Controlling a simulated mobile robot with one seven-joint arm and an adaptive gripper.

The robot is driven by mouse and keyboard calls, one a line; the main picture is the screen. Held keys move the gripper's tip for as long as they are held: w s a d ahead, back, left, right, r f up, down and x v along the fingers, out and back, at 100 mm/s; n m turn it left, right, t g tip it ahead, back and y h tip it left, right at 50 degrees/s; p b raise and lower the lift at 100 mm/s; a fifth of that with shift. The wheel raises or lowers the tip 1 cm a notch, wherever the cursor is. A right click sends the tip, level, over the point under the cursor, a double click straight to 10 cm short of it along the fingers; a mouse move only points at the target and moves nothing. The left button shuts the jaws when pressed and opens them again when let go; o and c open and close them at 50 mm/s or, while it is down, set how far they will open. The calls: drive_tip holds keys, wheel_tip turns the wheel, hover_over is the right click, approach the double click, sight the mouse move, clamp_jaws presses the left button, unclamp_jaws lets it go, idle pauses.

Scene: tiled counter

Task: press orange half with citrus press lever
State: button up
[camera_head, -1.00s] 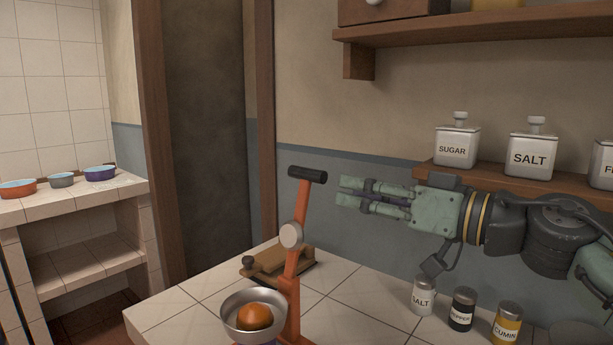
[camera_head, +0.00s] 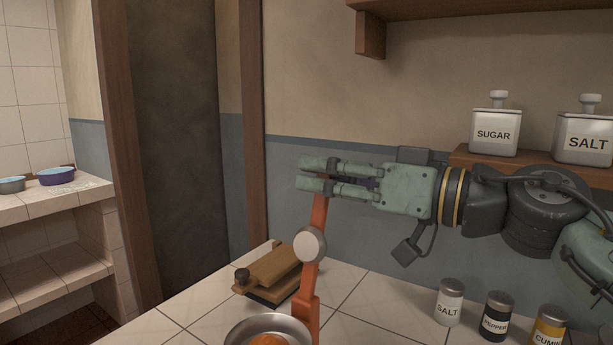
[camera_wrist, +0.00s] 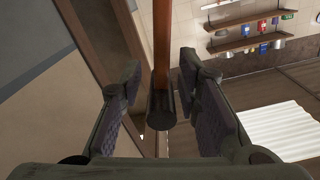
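The citrus press has an orange-red lever (camera_head: 316,225) standing up with a slight tilt, with a round pale joint (camera_head: 310,244) partway down. Its black handle is mostly hidden behind my fingers in the head view. In the wrist view the black handle (camera_wrist: 161,108) lies between my two fingers, with visible gaps on both sides. My gripper (camera_head: 308,175) is open around the handle at the lever's top. The orange half (camera_head: 270,340) sits in the metal bowl (camera_head: 238,331) at the bottom edge, partly cut off.
A wooden board-like object (camera_head: 275,268) lies on the tiled counter behind the press. Salt (camera_head: 449,302), pepper (camera_head: 496,316) and cumin (camera_head: 549,326) shakers stand at the right, below my arm. A shelf with sugar (camera_head: 495,130) and salt jars is behind my arm.

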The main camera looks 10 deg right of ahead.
drive_tip(key=shift+a, duration=0.15)
drive_tip(key=shift+c, duration=0.2)
clamp_jaws()
idle(0.7)
